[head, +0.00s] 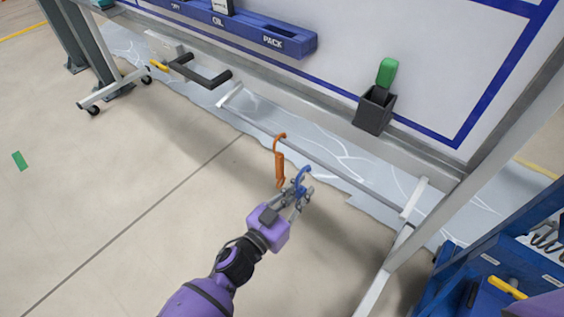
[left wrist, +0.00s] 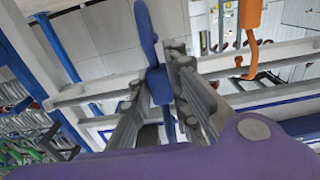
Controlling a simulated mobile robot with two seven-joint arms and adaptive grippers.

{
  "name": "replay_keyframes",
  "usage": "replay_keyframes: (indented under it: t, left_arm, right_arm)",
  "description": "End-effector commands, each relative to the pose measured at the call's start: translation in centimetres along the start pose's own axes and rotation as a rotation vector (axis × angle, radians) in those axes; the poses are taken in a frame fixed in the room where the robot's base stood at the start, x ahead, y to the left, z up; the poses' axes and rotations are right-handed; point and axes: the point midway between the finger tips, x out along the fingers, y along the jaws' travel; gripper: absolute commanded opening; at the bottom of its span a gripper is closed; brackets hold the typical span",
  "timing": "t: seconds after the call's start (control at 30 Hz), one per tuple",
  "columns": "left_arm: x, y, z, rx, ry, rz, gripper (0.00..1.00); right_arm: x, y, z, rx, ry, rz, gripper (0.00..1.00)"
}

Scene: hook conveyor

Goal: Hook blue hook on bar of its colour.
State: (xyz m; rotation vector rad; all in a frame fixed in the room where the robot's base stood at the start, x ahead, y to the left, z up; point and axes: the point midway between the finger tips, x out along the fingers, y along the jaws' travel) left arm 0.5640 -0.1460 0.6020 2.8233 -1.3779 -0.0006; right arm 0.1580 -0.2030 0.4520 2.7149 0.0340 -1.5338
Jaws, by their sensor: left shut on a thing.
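My left gripper (head: 299,190) is shut on the blue hook (head: 302,175), just in front of and below the grey bar (head: 335,173) in the head view. The blue hook is held upright, its curved end up. It appears apart from the bar. In the left wrist view the blue hook (left wrist: 147,35) rises from between the fingers (left wrist: 160,90), and the grey bar (left wrist: 95,95) runs behind it. An orange hook (head: 279,168) appears to hang on this bar, left of the blue one; it also shows in the left wrist view (left wrist: 251,14). I cannot make out a blue bar.
A white board with a blue tray (head: 245,28) stands behind the bar. A dark holder (head: 374,110) with a green-handled tool is fixed on it. A white sloping post (head: 450,180) and a blue cart (head: 480,262) are at the right.

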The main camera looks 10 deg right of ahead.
Motion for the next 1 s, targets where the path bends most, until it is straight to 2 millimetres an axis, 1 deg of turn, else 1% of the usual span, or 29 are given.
replay_keyframes:
  t: [0.1,0.7,1.0]
  left_arm:
    - [-0.9,-0.1,-0.1,-0.001,0.000,0.000,0.00]
    - [-5.1,-0.1,-0.1,0.001,0.000,0.000,0.00]
    - [-6.8,-0.1,-0.1,0.000,0.001,0.000,0.00]
  right_arm:
    - [-0.6,0.0,0.1,0.002,-0.003,0.002,0.40]
    - [-2.1,0.1,-0.1,0.012,-0.009,0.007,0.40]
    - [-2.6,0.1,-0.3,0.012,-0.007,0.008,0.40]
